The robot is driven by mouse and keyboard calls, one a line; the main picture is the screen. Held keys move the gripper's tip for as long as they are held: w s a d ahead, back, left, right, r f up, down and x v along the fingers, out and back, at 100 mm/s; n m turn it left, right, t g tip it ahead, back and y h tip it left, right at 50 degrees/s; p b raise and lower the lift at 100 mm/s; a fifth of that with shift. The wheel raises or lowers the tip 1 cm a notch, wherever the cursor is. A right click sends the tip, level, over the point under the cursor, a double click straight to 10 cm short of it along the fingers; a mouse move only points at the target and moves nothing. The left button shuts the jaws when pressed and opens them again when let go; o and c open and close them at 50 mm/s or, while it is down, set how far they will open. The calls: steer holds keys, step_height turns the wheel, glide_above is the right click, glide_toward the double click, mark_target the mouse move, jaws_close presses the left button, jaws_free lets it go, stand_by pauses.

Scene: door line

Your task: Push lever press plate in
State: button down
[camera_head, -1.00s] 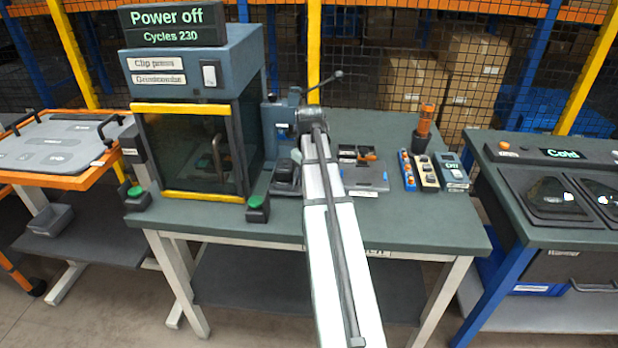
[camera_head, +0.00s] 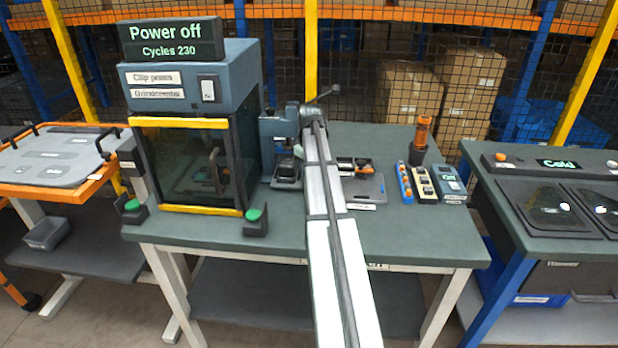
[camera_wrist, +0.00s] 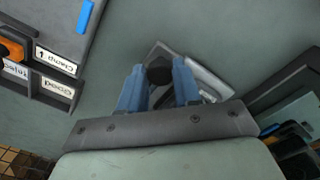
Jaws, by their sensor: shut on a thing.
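The lever press (camera_head: 280,128) stands on the bench right of the dark-windowed machine, its lever reaching right to a ball knob (camera_head: 336,89). Its press plate (camera_head: 286,172) sits low, in under the press head. My arm crosses just right of the press and hides its right side; my gripper is hidden in the head view. In the wrist view my gripper (camera_wrist: 159,80) has its two blue fingers closed about a dark rounded piece (camera_wrist: 160,72). A light grey angled piece (camera_wrist: 207,82) shows behind the fingers. I cannot tell what the dark piece belongs to.
A parts tray (camera_head: 372,190) lies right of my arm; its labelled edge (camera_wrist: 55,75) shows in the wrist view. Small control boxes (camera_head: 424,182) and an orange-handled tool (camera_head: 422,132) are further right. A green button (camera_head: 254,215) stands at the front left. The front right bench is clear.

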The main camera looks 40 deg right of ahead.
steer(key=c, duration=0.8)
jaws_free()
step_height(320, 180, up, 14)
steer(key=shift+s+f, duration=0.1)
